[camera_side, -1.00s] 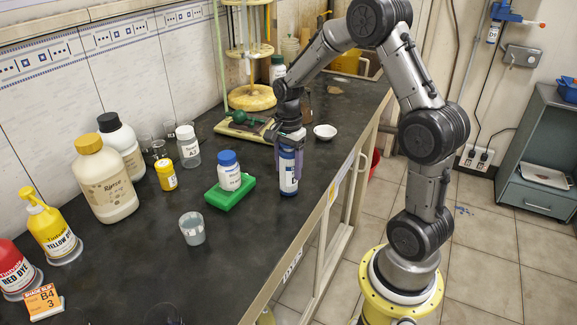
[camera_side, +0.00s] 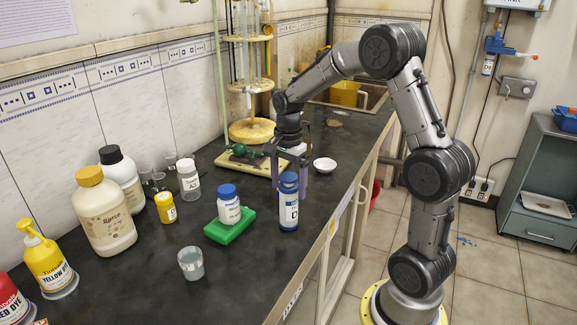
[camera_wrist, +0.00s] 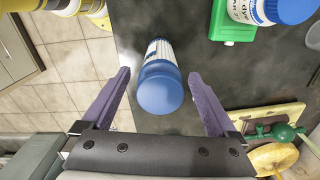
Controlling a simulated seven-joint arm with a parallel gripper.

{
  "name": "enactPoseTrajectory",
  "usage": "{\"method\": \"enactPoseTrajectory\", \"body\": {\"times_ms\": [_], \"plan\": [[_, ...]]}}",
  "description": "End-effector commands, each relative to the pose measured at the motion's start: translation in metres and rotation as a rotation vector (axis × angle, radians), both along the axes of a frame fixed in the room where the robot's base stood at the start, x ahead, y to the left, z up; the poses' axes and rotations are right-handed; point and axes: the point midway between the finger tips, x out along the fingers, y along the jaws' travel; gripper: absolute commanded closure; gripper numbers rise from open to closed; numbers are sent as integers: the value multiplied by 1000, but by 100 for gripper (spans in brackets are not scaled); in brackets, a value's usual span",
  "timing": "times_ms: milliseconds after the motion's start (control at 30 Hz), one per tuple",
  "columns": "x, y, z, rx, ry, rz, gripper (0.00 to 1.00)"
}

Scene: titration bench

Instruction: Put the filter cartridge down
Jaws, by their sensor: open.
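The filter cartridge (camera_side: 288,208), a blue cylinder with a white label, stands upright on the dark bench top near its front edge. My gripper (camera_side: 289,183) is above it, pointing down, with its purple fingers spread on either side of the cartridge's top. In the wrist view the blue cap of the cartridge (camera_wrist: 160,90) shows between the two fingertips (camera_wrist: 159,75), with a gap on each side. The gripper is open and holds nothing.
A green block (camera_side: 231,228) with a blue-capped white bottle (camera_side: 229,207) is just left of the cartridge. A beaker (camera_side: 191,264) stands further front left. A white dish (camera_side: 325,165) and a stand base (camera_side: 251,163) are behind. The bench edge is close on the right.

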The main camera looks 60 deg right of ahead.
Motion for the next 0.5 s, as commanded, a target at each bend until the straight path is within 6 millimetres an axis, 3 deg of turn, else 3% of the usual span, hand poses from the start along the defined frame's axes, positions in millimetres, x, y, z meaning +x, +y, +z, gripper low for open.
{"method": "enactPoseTrajectory", "body": {"times_ms": [200, 500], "plan": [[1, 0, 43, -2, -5, 0, 6], [-2, 6, 72, -5, -10, 36, 6]]}}
